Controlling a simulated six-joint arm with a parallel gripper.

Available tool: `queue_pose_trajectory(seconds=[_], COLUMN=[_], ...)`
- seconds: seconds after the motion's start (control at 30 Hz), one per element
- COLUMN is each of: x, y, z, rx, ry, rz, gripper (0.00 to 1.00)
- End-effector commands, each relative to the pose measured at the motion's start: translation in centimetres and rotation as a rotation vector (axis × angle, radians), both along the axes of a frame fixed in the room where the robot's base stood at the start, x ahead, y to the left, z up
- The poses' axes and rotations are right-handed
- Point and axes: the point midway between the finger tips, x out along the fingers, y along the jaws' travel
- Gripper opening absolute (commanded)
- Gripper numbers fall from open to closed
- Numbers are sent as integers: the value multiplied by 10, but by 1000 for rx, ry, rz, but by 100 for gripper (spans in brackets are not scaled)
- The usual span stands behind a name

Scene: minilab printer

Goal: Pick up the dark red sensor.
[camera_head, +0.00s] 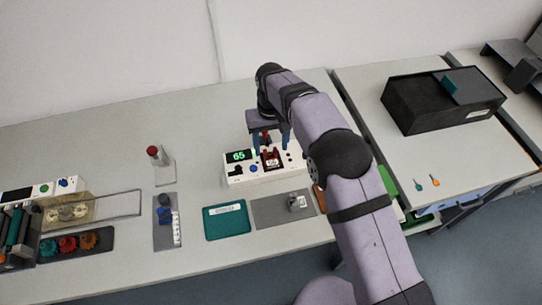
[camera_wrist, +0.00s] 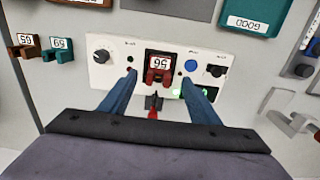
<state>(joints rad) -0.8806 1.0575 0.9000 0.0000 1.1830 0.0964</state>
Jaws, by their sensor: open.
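The dark red sensor (camera_head: 271,158) sits in the white instrument box (camera_head: 235,179), right of its green display. In the wrist view the sensor (camera_wrist: 159,64) has a white number label and stands near the middle of the box (camera_wrist: 105,72). My gripper (camera_head: 271,143) is over the box with its blue fingers pointing down. In the wrist view my gripper (camera_wrist: 159,80) is open, with one finger on each side of the sensor and gaps between them. I cannot tell how far the fingertips are above the box.
A teal tray (camera_head: 226,223) and a grey plate (camera_head: 270,214) with a small metal part lie in front of the box. A brown sensor (camera_wrist: 26,44) and a teal sensor (camera_wrist: 61,50) show at the left of the wrist view. A black bin (camera_head: 410,108) stands on the right bench.

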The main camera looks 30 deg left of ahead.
Motion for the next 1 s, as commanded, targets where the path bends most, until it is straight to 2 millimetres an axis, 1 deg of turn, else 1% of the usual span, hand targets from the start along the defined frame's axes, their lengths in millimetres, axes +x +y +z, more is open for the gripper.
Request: queue_pose_trajectory(seconds=[0.17, 0.3, 0.4, 0.67, 0.7, 0.87, 0.9, 0.93, 0.97, 1.0], x=[2, 2, 2, 3, 3, 3, 3, 3, 3, 3], y=[0, 0, 0, 1, 1, 1, 1, 1, 1, 1], z=[-16, -34, -41, -45, -45, -44, -44, -44, -44, -44], rx=[-3, -3, -2, 0, -1, -1, -1, -1, -1, -1], ry=[3, 3, 2, 0, 1, 1, 1, 1, 1, 1], rz=[0, 0, 0, 0, 0, 0, 0, 0, 0, 0], gripper=[56, 56, 56, 56, 54, 16, 12, 12, 9, 9])
